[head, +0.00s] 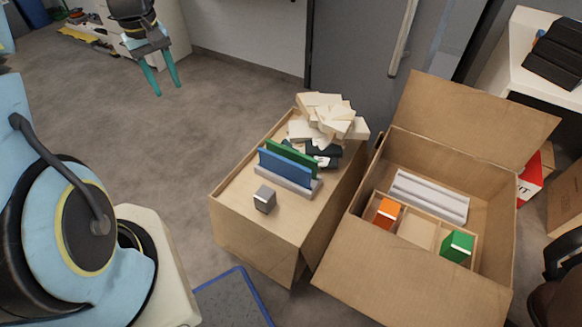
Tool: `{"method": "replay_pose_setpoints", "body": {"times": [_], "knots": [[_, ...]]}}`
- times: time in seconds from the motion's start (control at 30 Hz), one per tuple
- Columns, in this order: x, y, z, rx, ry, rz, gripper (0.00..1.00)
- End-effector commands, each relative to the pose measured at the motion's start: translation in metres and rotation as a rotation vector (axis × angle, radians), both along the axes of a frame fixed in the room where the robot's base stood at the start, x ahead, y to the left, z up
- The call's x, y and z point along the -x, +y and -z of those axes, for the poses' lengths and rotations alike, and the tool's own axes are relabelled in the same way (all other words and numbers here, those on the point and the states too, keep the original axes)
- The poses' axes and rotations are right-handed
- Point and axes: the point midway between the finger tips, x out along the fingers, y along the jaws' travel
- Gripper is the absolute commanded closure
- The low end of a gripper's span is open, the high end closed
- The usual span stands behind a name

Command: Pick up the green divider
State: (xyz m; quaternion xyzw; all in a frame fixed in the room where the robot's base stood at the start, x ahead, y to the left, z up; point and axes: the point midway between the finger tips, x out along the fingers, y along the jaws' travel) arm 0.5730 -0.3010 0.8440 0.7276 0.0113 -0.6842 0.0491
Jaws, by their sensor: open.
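The green divider (300,156) stands upright on a closed carton (255,225), in a light grey holder (306,193). A blue divider (285,172) stands close in front of it and hides most of its face; its upper strip and right end show. My gripper (167,89) is at the upper left, well away from the dividers. Its two teal fingers are apart with nothing between them.
A grey cube (265,199) sits in front of the holder. Piled pale blocks (328,114) and dark pieces lie behind it. An open carton (400,283) at right holds an orange block (387,213), a green block (457,246) and a white ridged piece (430,196).

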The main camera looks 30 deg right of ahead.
Motion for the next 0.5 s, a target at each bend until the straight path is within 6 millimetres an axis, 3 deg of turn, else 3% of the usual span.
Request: {"method": "replay_pose_setpoints", "body": {"times": [0.03, 0.23, 0.4, 0.5], "knots": [[-0.011, -0.032, 0.034, 0.005, 0.02, -0.017, 0.62], [-0.028, -0.15, 0.127, 0.017, 0.085, -0.147, 0.65], [-0.012, -0.241, 0.211, 0.012, 0.141, -0.26, 0.65], [0.003, -0.279, 0.25, 0.005, 0.165, -0.316, 0.65]]}}
